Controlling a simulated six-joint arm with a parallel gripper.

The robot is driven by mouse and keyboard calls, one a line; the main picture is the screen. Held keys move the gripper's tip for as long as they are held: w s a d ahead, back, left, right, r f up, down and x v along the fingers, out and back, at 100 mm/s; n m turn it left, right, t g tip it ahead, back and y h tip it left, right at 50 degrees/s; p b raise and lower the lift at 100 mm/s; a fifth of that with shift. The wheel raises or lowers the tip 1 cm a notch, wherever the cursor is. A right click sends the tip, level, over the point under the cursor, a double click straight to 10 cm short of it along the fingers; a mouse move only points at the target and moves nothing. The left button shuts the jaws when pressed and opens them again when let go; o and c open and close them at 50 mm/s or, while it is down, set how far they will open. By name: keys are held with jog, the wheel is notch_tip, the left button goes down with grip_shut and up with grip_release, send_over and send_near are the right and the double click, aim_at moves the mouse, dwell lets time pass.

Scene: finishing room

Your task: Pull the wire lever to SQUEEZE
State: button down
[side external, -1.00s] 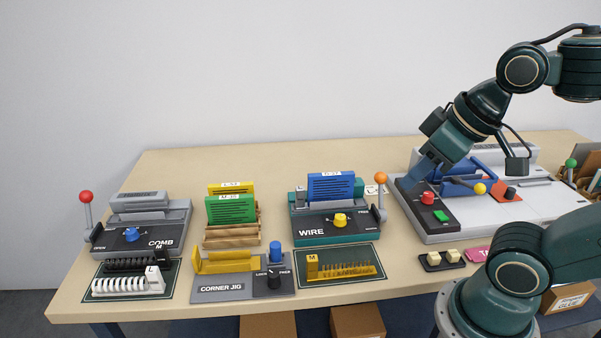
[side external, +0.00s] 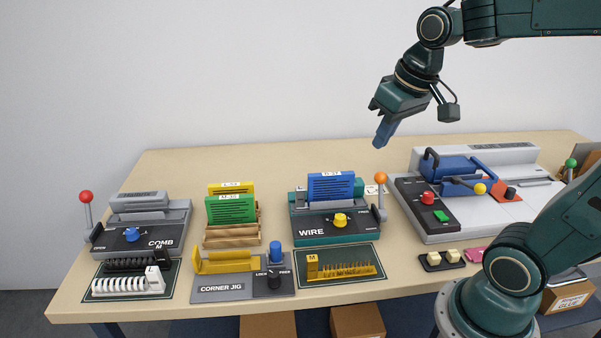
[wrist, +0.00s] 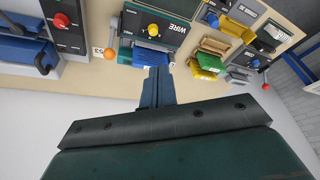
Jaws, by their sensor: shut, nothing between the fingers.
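The wire machine (side external: 314,232) is a teal and grey unit marked WIRE, with a blue booklet (side external: 331,186) standing in it and a yellow knob (side external: 341,220) on its front. Its lever (side external: 382,200) stands nearly upright at the machine's right side and ends in an orange ball (side external: 380,178). The ball also shows in the wrist view (wrist: 110,53). My gripper (side external: 379,143) is shut and empty, pointing down in the air above the lever's ball in the picture, apart from it. Its fingers also show in the wrist view (wrist: 157,72). The wording beside the lever is too small to read.
The comb machine (side external: 150,225) with a red-balled lever (side external: 87,198) stands at the left. A wooden rack (side external: 232,237) with green and yellow booklets and a corner jig (side external: 222,287) lie between. A large grey machine (side external: 425,222) is right of the lever. The table's back strip is clear.

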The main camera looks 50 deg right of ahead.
jog(key=w+d+f+m+g, duration=0.1)
jog(key=w+d+f, duration=0.2)
jog(key=d, duration=0.3)
jog(key=w+d+f+m+g, duration=0.1)
jog(key=w+d+f+m, duration=0.1)
jog(key=d, duration=0.5)
jog(key=w+d+f+m, duration=0.1)
jog(key=w+d+f, duration=0.3)
jog(key=d, duration=0.3)
jog(key=shift+w+d+g, duration=0.2)
jog(key=shift+w+g, duration=0.2)
jog(key=shift+w, duration=0.2)
notch_tip(320, 180, down, 9)
jog(key=s+a, duration=0.2)
jog(key=shift+s, duration=0.1)
jog(key=shift+r, duration=0.1)
dwell(0.5)
